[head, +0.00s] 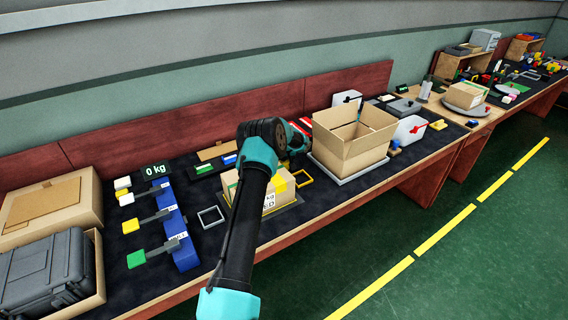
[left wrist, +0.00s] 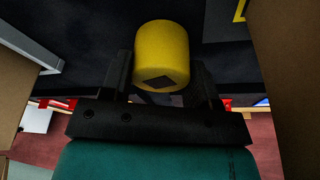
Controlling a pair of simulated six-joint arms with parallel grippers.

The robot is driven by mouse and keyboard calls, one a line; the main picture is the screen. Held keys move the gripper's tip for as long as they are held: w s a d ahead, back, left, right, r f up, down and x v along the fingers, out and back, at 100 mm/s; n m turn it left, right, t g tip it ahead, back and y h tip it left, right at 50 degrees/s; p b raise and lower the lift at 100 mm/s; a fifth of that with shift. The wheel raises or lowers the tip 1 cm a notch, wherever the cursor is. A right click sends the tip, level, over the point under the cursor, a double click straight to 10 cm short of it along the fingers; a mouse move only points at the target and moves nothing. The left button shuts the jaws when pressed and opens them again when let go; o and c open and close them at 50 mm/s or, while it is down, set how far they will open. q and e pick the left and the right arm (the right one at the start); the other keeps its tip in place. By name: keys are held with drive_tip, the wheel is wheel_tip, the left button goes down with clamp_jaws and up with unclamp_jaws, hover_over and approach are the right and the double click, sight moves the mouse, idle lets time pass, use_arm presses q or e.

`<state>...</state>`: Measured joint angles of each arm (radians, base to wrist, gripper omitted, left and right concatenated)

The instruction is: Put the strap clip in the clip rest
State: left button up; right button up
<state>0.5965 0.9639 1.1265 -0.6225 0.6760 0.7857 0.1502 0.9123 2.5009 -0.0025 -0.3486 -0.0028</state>
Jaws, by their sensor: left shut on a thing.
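My left gripper (head: 297,138) is past the wrist in the head view, between the taped carton and the open box, its fingers mostly hidden. In the left wrist view its dark fingers (left wrist: 163,68) are shut on a rounded yellow piece (left wrist: 162,48) with a dark diamond mark. I take this for the strap clip, but its full shape is hidden. My right gripper is not in view.
An open cardboard box (head: 350,150) stands on a pale tray to the right. A taped carton (head: 262,190) is beside my arm. A blue rack with coloured tabs (head: 180,240) and a black case (head: 45,272) are to the left. Cardboard walls flank the gripper in the wrist view.

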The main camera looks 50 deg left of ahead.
use_arm(q)
wheel_tip(320, 180, up, 10)
idle(0.5)
drive_tip(key=shift+s, duration=0.1)
idle(0.5)
